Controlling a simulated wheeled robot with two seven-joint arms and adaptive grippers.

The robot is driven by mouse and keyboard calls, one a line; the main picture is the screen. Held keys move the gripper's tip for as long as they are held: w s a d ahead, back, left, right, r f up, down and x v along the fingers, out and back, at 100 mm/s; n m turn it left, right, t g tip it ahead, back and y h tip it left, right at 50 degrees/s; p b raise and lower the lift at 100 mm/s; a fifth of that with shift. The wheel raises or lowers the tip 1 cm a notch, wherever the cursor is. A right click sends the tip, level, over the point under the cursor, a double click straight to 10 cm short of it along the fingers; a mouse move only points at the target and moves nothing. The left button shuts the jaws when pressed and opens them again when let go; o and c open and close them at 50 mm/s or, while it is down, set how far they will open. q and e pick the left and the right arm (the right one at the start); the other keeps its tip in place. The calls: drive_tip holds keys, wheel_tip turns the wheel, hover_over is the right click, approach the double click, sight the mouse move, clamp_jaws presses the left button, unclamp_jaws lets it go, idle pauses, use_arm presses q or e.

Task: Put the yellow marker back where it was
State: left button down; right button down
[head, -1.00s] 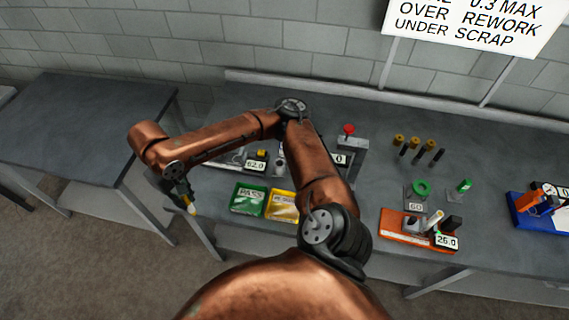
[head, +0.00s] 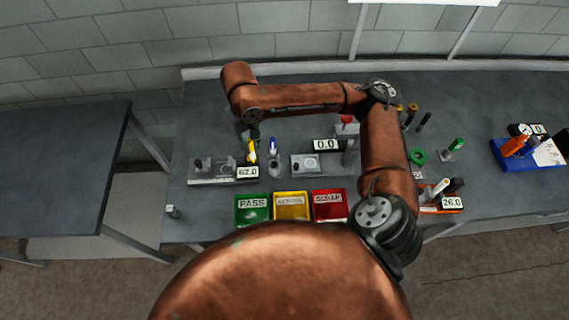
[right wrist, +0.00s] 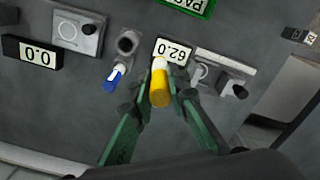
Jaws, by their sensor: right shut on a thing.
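The yellow marker (head: 252,153) is held by my right gripper (head: 251,134), above the bench between the 62.0 gauge and the blue marker. In the right wrist view the yellow marker (right wrist: 160,88) sits between the green fingers (right wrist: 164,100), its white end pointing away from the gripper. The blue marker (head: 272,146) stands upright by a grey holder (head: 276,168). In the right wrist view an open round hole shows in the grey holder (right wrist: 128,43), beside the blue marker (right wrist: 114,79). My left gripper is not in view.
The gauge with the 62.0 display (head: 248,173) is close on the left. The 0.0 display (head: 326,145) and red-topped stand (head: 347,127) are to the right. Green (head: 253,220), yellow (head: 291,216) and red (head: 329,217) trays line the front edge.

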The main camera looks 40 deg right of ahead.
drive_tip(key=s+d+r+n+p, duration=0.25)
drive_tip(key=d+p, duration=0.35)
drive_tip(key=p, duration=0.3)
wheel_tip(320, 180, down, 12)
drive_tip(key=shift+s+d+r+p, duration=0.15)
drive_tip(key=shift+r+p, duration=0.05)
drive_tip(key=shift+p, duration=0.1)
drive_tip(key=c, duration=2.1)
unclamp_jaws()
drive_tip(key=shift+f, duration=0.1)
drive_tip(key=shift+o, duration=1.1)
